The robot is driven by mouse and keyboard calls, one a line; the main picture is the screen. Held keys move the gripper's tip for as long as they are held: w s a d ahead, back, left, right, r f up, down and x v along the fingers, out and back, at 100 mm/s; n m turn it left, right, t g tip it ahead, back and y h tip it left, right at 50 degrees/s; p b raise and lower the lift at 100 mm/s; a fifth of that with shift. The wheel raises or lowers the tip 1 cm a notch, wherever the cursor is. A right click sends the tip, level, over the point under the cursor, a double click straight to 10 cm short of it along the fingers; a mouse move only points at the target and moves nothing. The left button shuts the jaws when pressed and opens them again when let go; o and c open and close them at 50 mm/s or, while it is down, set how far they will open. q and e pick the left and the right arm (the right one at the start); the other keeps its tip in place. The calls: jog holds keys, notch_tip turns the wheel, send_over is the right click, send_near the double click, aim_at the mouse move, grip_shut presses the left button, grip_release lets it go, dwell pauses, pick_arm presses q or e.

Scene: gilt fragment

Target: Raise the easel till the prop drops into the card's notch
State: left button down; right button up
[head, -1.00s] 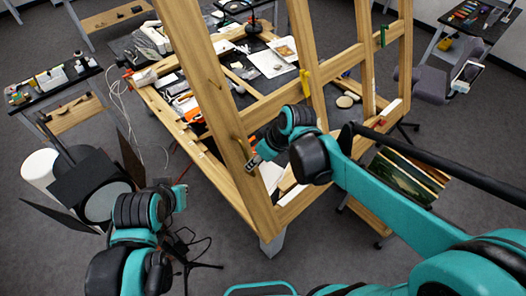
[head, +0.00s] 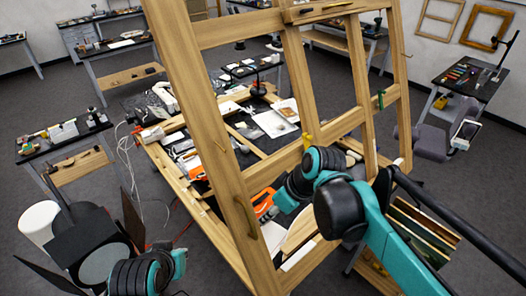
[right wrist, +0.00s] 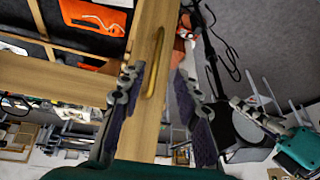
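The easel is the large wooden frame (head: 225,150) standing tilted over a low work table in the head view. A brass handle (head: 246,217) sits on its near left post. In the right wrist view the same post (right wrist: 145,135) and brass handle (right wrist: 154,62) lie between the fingers of my right gripper (right wrist: 158,78). Those fingers are apart, with a visible gap to the handle. In the head view my right gripper (head: 268,209) is just right of the post. My left gripper (head: 180,262) is low at left; its fingers are unclear. I cannot make out the prop or notched card.
A studio lamp with black flaps (head: 100,262) stands at lower left beside my left arm. The work table (head: 165,170) under the easel holds papers and tools. A grey chair (head: 440,145) stands at right. Open floor lies between the side tables.

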jog(key=s+d+f+m+t+h+b, duration=0.1)
jog(key=s+d+f+m+b, duration=0.1)
jog(key=f+b, duration=1)
jog(key=s+d+f+m+t+h+b, duration=0.1)
jog(key=s+d+f+m+b, duration=0.2)
jog(key=f+b, duration=0.9)
jog(key=s+d+f+m+t+h+b, duration=0.1)
jog(key=d+f+m+b, duration=0.3)
jog(key=f+b, duration=0.9)
jog(key=s+d+f+t, duration=0.1)
jog(key=d+f, duration=0.2)
jog(key=f, duration=0.2)
jog(key=shift+s+h, duration=0.2)
jog(key=shift+h, duration=0.2)
jog(key=shift+d+f, duration=0.1)
jog(key=shift+f, duration=0.05)
jog(key=c, duration=0.5)
grip_shut()
